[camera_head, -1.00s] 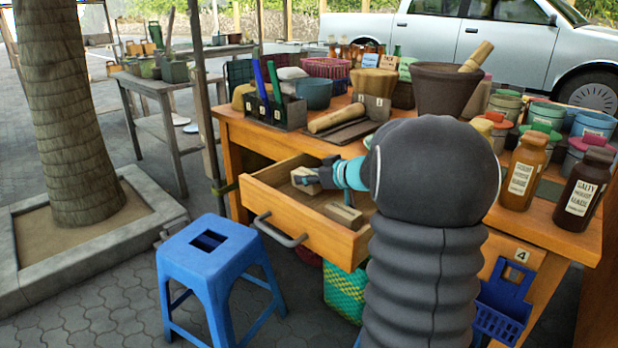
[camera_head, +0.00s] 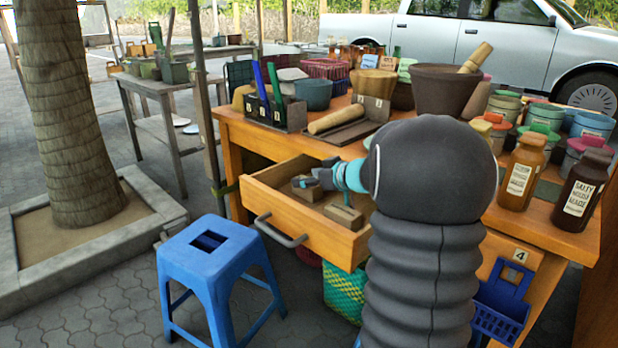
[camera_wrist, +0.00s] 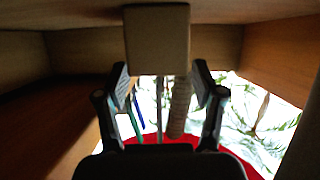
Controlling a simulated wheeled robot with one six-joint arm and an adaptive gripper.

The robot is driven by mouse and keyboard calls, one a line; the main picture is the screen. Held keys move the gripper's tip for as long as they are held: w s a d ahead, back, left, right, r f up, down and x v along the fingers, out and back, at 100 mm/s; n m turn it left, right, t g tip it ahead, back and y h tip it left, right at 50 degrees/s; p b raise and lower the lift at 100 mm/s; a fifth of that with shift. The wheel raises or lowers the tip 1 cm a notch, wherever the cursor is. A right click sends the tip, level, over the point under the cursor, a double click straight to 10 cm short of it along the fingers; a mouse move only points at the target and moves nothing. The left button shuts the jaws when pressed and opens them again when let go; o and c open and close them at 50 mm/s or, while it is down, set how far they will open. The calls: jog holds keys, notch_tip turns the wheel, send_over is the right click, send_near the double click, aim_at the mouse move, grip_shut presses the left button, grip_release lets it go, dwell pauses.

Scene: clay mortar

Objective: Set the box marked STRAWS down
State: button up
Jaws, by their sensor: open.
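A small tan box (camera_head: 306,189), likely the one marked STRAWS, is inside the open wooden drawer (camera_head: 330,236), near its back left; I cannot read its marking. It appears to rest on the drawer floor. In the head view my gripper (camera_head: 318,179) is right at this box. In the wrist view the box (camera_wrist: 157,38) is at the top, just beyond and between my spread fingers (camera_wrist: 161,72). My gripper is open. The fingers partly cover the box in the head view.
A second tan box (camera_head: 344,214) with a label lies in the drawer, nearer the front right. Drawer walls close in around my gripper. The crowded table (camera_head: 240,128) is above, and a blue stool (camera_head: 208,262) stands in front at left.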

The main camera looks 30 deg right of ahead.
jog(key=shift+f, duration=0.5)
jog(key=v, duration=0.4)
jog(key=r+p+v, duration=0.1)
jog(key=v, duration=0.3)
jog(key=shift+w, duration=0.25)
dwell(0.4)
